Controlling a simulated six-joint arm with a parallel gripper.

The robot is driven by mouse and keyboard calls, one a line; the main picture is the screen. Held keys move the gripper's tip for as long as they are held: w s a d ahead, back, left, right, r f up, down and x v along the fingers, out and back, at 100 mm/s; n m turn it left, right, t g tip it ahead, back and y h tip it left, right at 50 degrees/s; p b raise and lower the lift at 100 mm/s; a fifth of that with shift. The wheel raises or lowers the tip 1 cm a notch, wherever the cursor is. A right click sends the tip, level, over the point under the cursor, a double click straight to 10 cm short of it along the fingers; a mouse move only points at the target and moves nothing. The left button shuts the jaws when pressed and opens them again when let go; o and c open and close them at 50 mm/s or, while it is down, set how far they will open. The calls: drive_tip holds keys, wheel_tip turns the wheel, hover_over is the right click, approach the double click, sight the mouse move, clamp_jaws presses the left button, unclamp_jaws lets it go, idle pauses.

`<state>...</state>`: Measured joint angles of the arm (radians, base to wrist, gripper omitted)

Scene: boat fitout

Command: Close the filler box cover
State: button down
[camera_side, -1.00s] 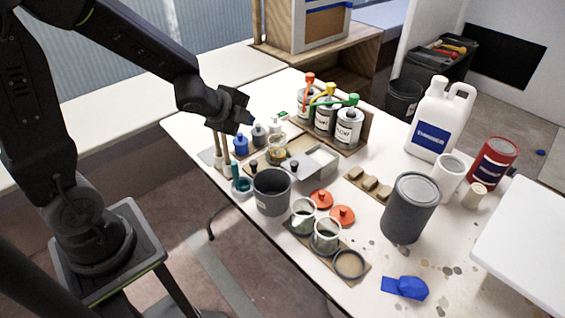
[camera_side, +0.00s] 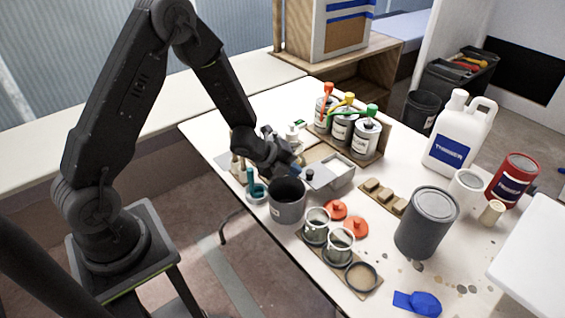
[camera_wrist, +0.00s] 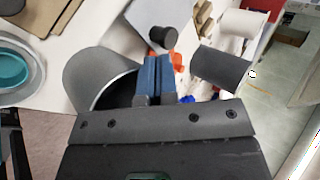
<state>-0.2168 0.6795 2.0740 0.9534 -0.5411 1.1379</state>
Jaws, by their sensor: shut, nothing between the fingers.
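The filler box (camera_side: 342,184) is a small grey-white box on the table, and pale filler shows in its open right part. Its flat grey cover (camera_side: 322,179) lies at the left side of the box and carries a dark round knob (camera_side: 310,174). In the wrist view the knob (camera_wrist: 162,38) stands on the light cover (camera_wrist: 172,12), just beyond my fingertips. My gripper (camera_side: 299,172) is shut and empty, low beside the knob on its left. Its blue fingers (camera_wrist: 153,78) are together; I cannot tell whether they touch the knob.
A dark grey pot (camera_side: 287,204) stands just in front of my gripper. Pump-top cans (camera_side: 342,127) stand behind the box. Glass jars (camera_side: 316,226) and red lids (camera_side: 357,226) are in front, and a large grey can (camera_side: 427,222) is to the right.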

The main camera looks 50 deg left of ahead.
sight(320, 168)
drive_tip(key=shift+x, duration=0.9)
drive_tip(key=w, duration=0.9)
drive_tip(key=shift+w, duration=0.15)
drive_tip(key=shift+r, duration=0.1)
